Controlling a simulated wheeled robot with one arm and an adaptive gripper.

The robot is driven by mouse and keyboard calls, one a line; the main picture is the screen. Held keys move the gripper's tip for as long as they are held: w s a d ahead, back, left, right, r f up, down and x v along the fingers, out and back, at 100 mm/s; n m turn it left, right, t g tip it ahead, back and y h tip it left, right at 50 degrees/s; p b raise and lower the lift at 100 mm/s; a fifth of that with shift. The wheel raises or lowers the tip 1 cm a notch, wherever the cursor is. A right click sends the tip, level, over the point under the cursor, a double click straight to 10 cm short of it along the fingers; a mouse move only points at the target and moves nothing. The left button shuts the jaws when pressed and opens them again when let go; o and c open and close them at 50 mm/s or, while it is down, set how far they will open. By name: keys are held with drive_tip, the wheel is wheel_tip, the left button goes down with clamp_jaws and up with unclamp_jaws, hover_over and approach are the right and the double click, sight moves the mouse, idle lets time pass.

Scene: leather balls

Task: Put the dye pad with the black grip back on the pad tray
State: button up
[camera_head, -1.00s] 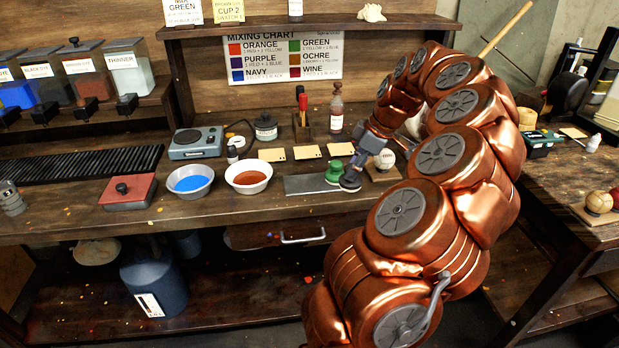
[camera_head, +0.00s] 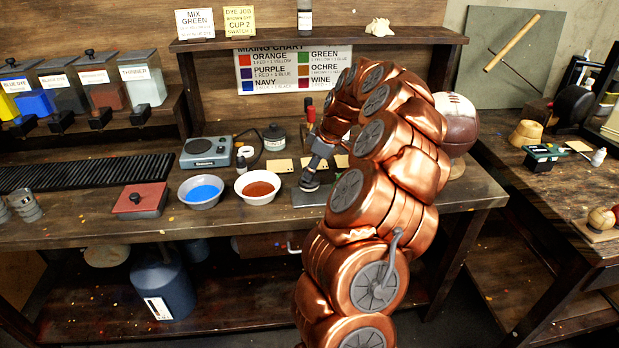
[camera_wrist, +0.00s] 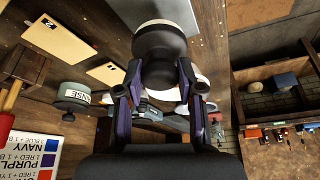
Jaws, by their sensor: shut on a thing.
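My gripper (camera_head: 314,170) is shut on a dark dye pad (camera_head: 309,184), its fingers on either side of the grip. In the wrist view the gripper (camera_wrist: 160,78) has a rounded black grip (camera_wrist: 160,52) between its fingers, with a pale part beyond it. The grey pad tray (camera_head: 307,199) lies flat near the bench's front edge, right of the bowls. The held pad is over or at the tray's left part; I cannot tell whether it touches. My arm hides the tray's right part and any other pad there.
A bowl of blue dye (camera_head: 201,190) and a bowl of red-brown dye (camera_head: 258,187) stand just left of the tray. Swatch cards (camera_head: 280,167) lie behind it. A large leather ball (camera_head: 456,120) stands behind my arm.

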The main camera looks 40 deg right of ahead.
drive_tip(key=shift+w+f+p, duration=0.2)
drive_tip(key=shift+f+p, duration=0.5)
drive_tip(key=shift+f, duration=1.1)
drive_tip(key=o, duration=1)
drive_tip(key=b+v, duration=0.3)
drive_tip(key=v, duration=0.9)
drive_tip(key=shift+a, duration=0.15)
